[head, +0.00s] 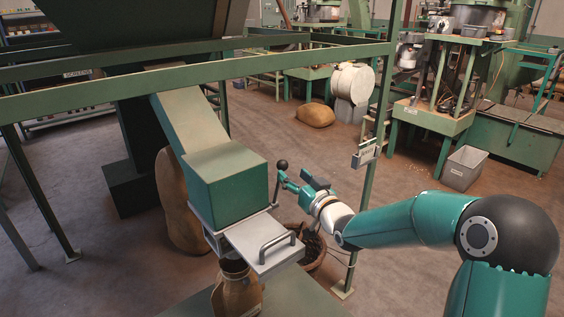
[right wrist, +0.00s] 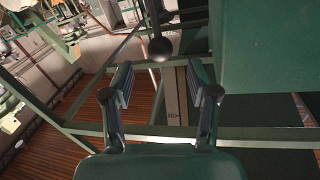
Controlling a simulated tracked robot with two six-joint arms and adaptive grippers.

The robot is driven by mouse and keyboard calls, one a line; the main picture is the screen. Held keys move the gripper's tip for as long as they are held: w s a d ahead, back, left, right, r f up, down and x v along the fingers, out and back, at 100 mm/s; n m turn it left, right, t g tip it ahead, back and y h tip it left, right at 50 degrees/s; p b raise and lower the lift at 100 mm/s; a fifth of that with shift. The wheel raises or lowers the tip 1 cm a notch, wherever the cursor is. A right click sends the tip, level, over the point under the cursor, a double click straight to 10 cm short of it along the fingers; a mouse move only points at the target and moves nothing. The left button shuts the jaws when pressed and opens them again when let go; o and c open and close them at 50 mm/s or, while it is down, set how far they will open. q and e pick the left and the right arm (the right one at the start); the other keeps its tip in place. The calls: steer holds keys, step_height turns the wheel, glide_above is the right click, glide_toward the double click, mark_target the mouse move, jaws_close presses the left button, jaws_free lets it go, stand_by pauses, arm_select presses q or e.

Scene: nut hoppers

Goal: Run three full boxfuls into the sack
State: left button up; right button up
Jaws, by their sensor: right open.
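The green metering box (head: 226,184) sits at the foot of a sloping chute (head: 190,118). A lever with a black ball knob (head: 282,164) stands upright at its right side. A metal slide plate with a bar handle (head: 262,243) sticks out below the box. The brown sack (head: 238,292) stands under it, its mouth partly hidden by the plate. My right gripper (head: 294,180) is open and empty beside the lever. In the right wrist view the ball knob (right wrist: 160,49) lies ahead of the open fingers (right wrist: 162,84), apart from them. My left gripper is not in view.
Green frame rails (head: 300,57) cross above the box, and a post (head: 368,170) with a small counter-like device (head: 366,153) stands behind my right arm. A basket of dark pieces (head: 313,250) stands near the plate. A bulging sack (head: 178,205) stands behind the chute.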

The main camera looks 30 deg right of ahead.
mark_target(285, 168)
steer(key=w, duration=0.2)
steer(key=w+p, duration=0.1)
steer(key=w, duration=0.4)
steer(key=shift+d, duration=0.4)
jaws_close()
